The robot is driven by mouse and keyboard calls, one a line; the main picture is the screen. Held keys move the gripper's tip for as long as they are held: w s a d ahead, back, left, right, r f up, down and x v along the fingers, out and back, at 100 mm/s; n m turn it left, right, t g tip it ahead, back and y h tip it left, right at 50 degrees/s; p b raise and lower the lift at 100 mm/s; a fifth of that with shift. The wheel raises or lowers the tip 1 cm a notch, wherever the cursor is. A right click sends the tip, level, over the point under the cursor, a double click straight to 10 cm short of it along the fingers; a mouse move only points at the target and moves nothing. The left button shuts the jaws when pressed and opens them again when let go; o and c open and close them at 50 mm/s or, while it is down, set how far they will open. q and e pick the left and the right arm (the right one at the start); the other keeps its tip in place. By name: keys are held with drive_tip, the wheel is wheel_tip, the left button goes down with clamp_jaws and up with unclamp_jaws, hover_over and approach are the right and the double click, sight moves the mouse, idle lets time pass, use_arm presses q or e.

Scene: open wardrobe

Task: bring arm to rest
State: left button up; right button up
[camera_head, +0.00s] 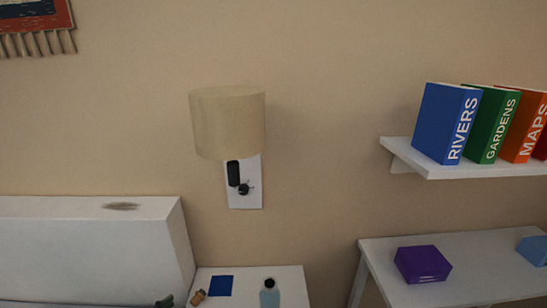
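No arm or gripper of mine can be made out for sure in the head view. A small dark grey shape (165,301) is cut off by the bottom edge, left of the white bedside table (236,272). It is too small to tell what it is.
A wall lamp (228,122) hangs above the bedside table, which bears a blue flat item (221,286), a bottle (270,294) and a small brown object (198,297). A white headboard-like block (80,245) stands left. Right are a bookshelf (450,173) and a table (390,248) with a purple box (423,264).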

drive_tip(key=s+d+r+p, duration=0.2)
drive_tip(key=s+p, duration=0.7)
drive_tip(key=p, duration=0.1)
drive_tip(key=s+d+r+g+p, duration=0.1)
drive_tip(key=s+r+p, duration=0.2)
drive_tip(key=s+p, duration=0.6)
drive_tip(key=shift+s+d+r+p, duration=0.25)
drive_tip(key=shift+s+d+p, duration=0.1)
drive_tip(key=shift+s+d, duration=0.1)
drive_tip(key=shift+s+r, duration=0.2)
drive_tip(key=shift+s, duration=0.1)
idle(0.3)
